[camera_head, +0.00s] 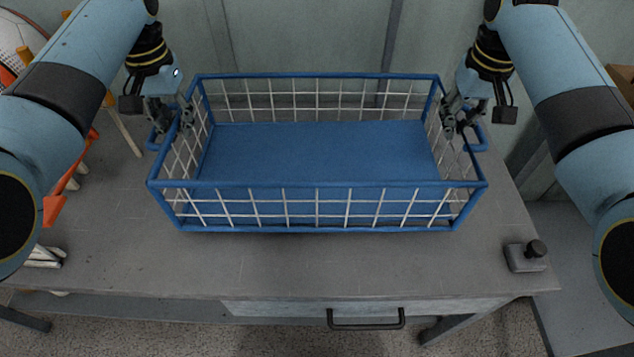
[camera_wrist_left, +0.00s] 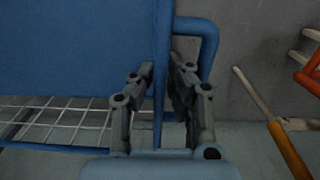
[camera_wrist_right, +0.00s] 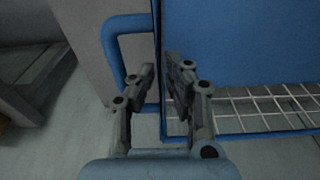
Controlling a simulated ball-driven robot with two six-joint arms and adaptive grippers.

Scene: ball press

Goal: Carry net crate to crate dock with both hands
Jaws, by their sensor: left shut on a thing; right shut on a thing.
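The net crate (camera_head: 318,184) is a blue-framed box with white mesh sides and a solid blue floor, empty, in the middle of the head view over the grey table. My left gripper (camera_head: 184,122) is shut on the crate's left end, beside its blue side handle; the left wrist view shows the fingers (camera_wrist_left: 160,75) around the blue end bar. My right gripper (camera_head: 449,128) is shut on the right end; the right wrist view shows its fingers (camera_wrist_right: 163,72) on the end bar next to the handle (camera_wrist_right: 118,50). I cannot make out the crate dock.
The grey table (camera_head: 300,265) has bare room in front of the crate. A small grey block with a black knob (camera_head: 525,256) sits at its right front. A black drawer handle (camera_head: 366,324) is below the edge. An orange-handled tool (camera_wrist_left: 285,145) and other items lie at left.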

